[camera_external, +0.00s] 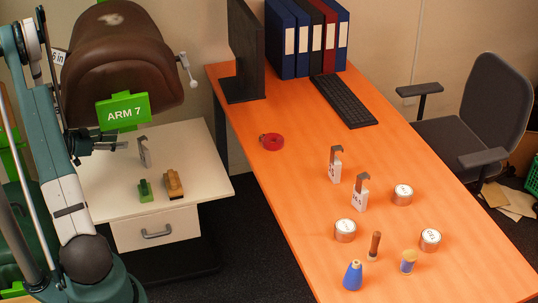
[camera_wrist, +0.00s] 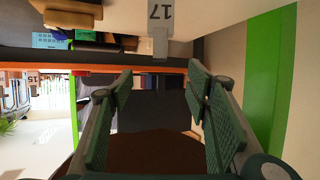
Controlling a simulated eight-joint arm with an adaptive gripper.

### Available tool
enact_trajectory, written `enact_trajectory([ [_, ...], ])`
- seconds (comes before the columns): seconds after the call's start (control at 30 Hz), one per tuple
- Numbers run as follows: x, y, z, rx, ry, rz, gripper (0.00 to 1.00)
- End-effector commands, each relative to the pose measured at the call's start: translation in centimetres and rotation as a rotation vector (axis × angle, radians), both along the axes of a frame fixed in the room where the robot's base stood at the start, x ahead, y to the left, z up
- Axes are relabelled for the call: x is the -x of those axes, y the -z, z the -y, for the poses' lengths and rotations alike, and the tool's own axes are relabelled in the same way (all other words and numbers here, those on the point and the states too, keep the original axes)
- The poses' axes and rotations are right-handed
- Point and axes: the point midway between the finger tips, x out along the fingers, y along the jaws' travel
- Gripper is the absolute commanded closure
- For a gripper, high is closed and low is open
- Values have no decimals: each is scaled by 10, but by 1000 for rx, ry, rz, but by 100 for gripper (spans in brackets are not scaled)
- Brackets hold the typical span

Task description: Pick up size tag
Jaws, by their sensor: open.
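A size tag (camera_external: 144,152) with a metal hook stands upright on the white cabinet, just to the right of my gripper (camera_external: 118,141). In the wrist view the picture is upside down, and the tag (camera_wrist: 160,15) reads 17, with its grey hook pointing down in the picture. My gripper (camera_wrist: 160,78) is open and empty, its two green padded fingers apart. The tag lies beyond the fingertips, between their lines, and no contact shows. Two other hooked tags (camera_external: 335,165) (camera_external: 360,192) stand on the orange desk.
A green item (camera_external: 145,190) and a wooden brush-like item (camera_external: 174,184) sit in front of the tag on the cabinet (camera_external: 208,181). The desk (camera_external: 300,215) holds tins, a blue bottle and red tape.

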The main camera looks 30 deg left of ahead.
Motion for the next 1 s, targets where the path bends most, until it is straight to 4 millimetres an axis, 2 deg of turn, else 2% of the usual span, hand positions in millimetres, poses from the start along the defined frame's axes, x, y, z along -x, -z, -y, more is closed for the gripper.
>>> enact_trajectory([
  [0.37, 0, 0, 3, 2, 1, -3, 49],
  [0.57, -3, -3, 27, 31, 6, -36, 49],
  [0.77, -3, -8, 83, 99, 11, -118, 49],
  [1.0, 7, -13, 169, 197, 5, -255, 49],
])
